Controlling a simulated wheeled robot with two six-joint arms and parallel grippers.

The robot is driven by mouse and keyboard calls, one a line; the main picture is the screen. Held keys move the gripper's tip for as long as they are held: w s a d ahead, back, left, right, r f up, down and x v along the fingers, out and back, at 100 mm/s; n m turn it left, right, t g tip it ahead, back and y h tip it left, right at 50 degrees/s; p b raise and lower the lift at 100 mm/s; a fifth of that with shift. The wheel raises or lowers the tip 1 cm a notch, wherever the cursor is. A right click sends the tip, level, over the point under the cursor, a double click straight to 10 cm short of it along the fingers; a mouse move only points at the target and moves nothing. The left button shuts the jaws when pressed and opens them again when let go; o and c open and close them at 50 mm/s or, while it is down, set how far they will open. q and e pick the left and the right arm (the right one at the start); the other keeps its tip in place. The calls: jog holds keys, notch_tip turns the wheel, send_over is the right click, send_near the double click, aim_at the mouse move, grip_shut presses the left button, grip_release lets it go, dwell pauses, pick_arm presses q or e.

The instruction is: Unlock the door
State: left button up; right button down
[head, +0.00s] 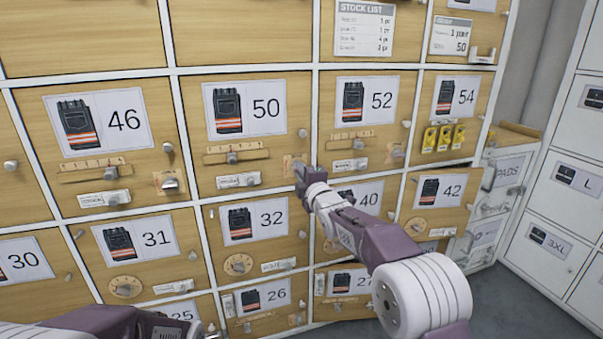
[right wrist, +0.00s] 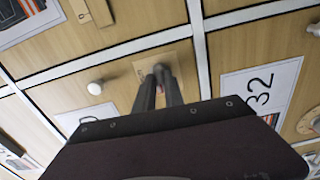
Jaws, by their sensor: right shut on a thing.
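A wall of light wood locker doors with number labels fills the head view. The door labelled 50 (head: 282,92) is closed and has a small square lock plate (right wrist: 150,66) at its lower right corner. My right gripper (head: 299,170) reaches this plate; in the right wrist view its two dark fingers (right wrist: 160,72) are close together against the plate. They are shut on the small lock knob there, which they mostly hide. Part of my left arm shows at the bottom left of the head view, but its fingers are out of view.
Door 50 also has a round knob (head: 303,133), a slider strip (head: 236,154) and a small labelled latch (head: 239,180). Doors 46 (head: 150,98) and 52 (head: 398,85) flank it. Yellow tags (head: 444,137) hang below 54. White lockers (head: 575,190) stand at right.

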jog(key=shift+m+p, duration=3.25)
jog(key=shift+m, duration=5.35)
jog(key=c, duration=1.4)
grip_release()
jog(key=shift+c, duration=0.2)
